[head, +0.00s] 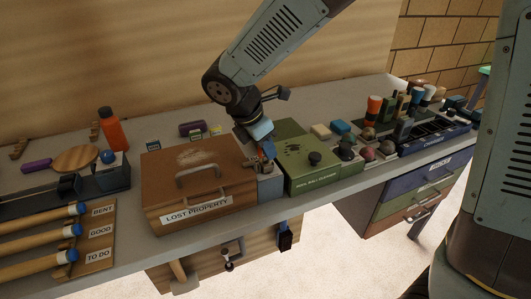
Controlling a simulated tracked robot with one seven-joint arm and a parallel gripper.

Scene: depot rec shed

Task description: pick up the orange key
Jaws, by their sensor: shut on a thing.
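My gripper (265,154) points down over the gap between the brown lost property box and the green box. It is shut on a small orange piece, the orange key (269,149), of which only a little shows at the fingertips. The rest of the key is hidden by the fingers. Just below is a small grey-blue block (271,187) with dark metal bits on top. I cannot tell whether the key still touches it.
The lost property box (170,193) with a handle stands close on the left, the green box (300,178) close on the right. Several balls and cups crowd the right. Bare bench (235,219) runs along the front.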

